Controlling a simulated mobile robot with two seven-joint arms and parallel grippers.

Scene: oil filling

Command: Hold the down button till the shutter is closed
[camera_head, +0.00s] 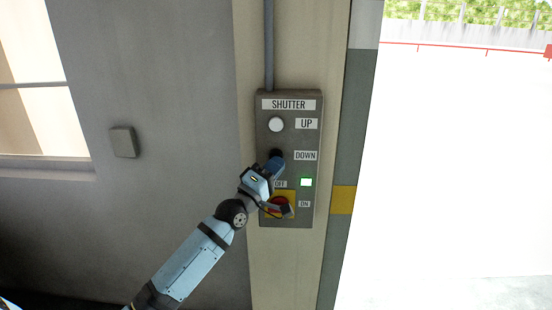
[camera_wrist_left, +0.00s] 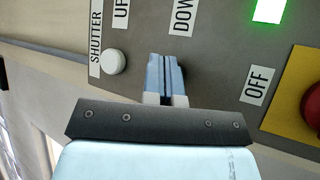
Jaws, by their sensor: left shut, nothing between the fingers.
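The dark grey SHUTTER control box (camera_head: 264,144) is mounted on a beige column. Its white UP button (camera_head: 276,124) is clear of my gripper and also shows in the left wrist view (camera_wrist_left: 114,62). My left gripper (camera_head: 276,164) is shut with nothing between its fingers. Its tips are at the black DOWN button (camera_head: 276,153), beside the DOWN label (camera_head: 305,156). In the left wrist view the fingers (camera_wrist_left: 165,75) hide that button, so I cannot tell whether it is pressed in. The doorway (camera_head: 455,160) shows open, with no shutter visible in it. My right gripper is not in view.
A green light (camera_head: 306,182) is lit on the box. Below it, a red knob (camera_head: 279,205) on a yellow plate sits near my left wrist, between OFF and ON labels. A conduit (camera_head: 269,45) runs up from the box. A grey wall switch (camera_head: 124,142) is at left.

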